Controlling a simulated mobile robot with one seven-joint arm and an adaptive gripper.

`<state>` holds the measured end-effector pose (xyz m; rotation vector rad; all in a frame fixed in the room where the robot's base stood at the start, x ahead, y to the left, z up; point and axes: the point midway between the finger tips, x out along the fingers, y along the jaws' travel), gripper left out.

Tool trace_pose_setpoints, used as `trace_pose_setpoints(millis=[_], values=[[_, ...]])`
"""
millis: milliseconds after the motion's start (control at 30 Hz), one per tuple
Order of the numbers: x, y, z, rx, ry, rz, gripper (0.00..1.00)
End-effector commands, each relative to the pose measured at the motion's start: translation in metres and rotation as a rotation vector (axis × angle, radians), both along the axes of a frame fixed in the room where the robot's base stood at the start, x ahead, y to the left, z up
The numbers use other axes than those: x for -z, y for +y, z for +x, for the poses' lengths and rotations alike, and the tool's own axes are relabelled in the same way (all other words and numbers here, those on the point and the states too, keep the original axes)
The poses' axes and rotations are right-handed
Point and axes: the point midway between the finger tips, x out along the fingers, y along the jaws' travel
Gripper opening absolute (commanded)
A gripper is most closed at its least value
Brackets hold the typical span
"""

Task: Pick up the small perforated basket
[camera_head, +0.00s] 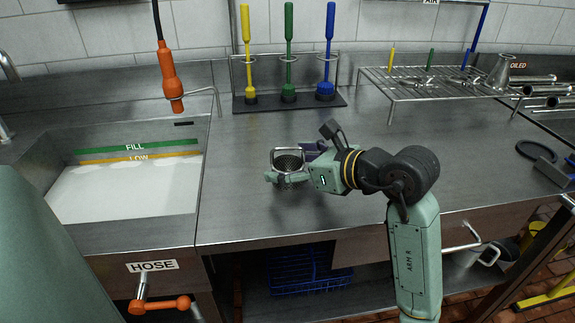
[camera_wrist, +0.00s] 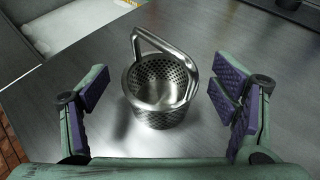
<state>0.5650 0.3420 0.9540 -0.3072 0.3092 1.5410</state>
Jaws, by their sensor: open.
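The small perforated basket (camera_wrist: 160,98) is a round steel cup with holes and a tall loop handle. It stands upright on the steel counter. In the head view the basket (camera_head: 288,163) is near the counter's middle, partly hidden by my gripper. My gripper (camera_wrist: 162,98) is open, with its purple-padded fingers to the left and right of the basket. Gaps show between both pads and the basket wall in the wrist view. The basket is not held. In the head view my gripper (camera_head: 290,176) reaches in from the right, low over the counter.
A sink of water (camera_head: 120,190) lies left, with an orange sprayer (camera_head: 170,80) hanging above. A rack with yellow, green and blue brushes (camera_head: 289,50) stands behind. A wire rack (camera_head: 435,80) is back right. The counter around the basket is clear.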

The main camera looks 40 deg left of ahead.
Motion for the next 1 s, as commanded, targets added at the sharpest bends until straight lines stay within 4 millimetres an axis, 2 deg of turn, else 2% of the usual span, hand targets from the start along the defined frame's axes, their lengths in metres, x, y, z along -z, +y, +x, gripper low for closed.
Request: trace_pose_setpoints(millis=[100, 367, 1000], values=[[0.0039, 0.0103, -0.0001, 0.000, 0.002, -0.001, 0.80], [0.0058, 0.0119, 0.0003, 0.001, 0.000, 0.000, 0.79], [0.0054, 0.0117, 0.0002, 0.000, 0.000, 0.000, 0.37]])
